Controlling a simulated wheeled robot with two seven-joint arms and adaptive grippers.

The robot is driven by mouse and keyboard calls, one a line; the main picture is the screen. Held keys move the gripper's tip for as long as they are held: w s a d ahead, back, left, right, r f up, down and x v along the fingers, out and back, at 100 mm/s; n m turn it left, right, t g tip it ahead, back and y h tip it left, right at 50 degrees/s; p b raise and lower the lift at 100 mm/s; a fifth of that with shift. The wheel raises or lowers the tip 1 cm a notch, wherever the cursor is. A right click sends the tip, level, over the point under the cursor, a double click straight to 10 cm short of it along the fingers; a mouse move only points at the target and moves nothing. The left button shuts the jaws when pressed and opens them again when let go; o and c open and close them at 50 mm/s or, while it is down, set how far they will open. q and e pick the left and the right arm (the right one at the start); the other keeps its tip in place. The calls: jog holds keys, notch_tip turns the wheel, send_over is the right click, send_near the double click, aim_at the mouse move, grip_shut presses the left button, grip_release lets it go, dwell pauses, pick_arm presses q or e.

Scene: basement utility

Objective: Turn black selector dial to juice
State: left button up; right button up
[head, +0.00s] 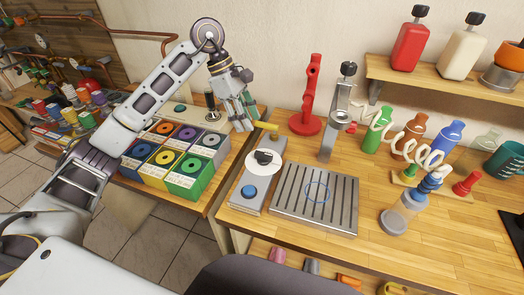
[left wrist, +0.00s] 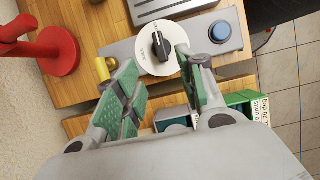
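The black selector dial (head: 263,157) sits on a round white plate (head: 258,168) on a grey control panel (head: 246,191) at the front left of the wooden counter. My right gripper is out of view.
A blue button (head: 249,191) is on the same panel, with a slatted metal tray (head: 316,199) beside it. A red stand (head: 309,100) and metal post (head: 336,113) rise behind. A yellow piece (left wrist: 105,67) lies near the panel. Coloured boxes (head: 188,177) stand left.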

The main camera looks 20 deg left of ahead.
aim_at(263, 153)
pick_arm(q)
jog(key=x, duration=1)
jog(key=shift+d+f, duration=0.15)
jog(key=shift+f, duration=0.25)
jog(key=shift+d+f+p, duration=0.2)
jog(key=shift+f+p, duration=0.1)
jog(key=shift+f, duration=0.45)
grip_shut()
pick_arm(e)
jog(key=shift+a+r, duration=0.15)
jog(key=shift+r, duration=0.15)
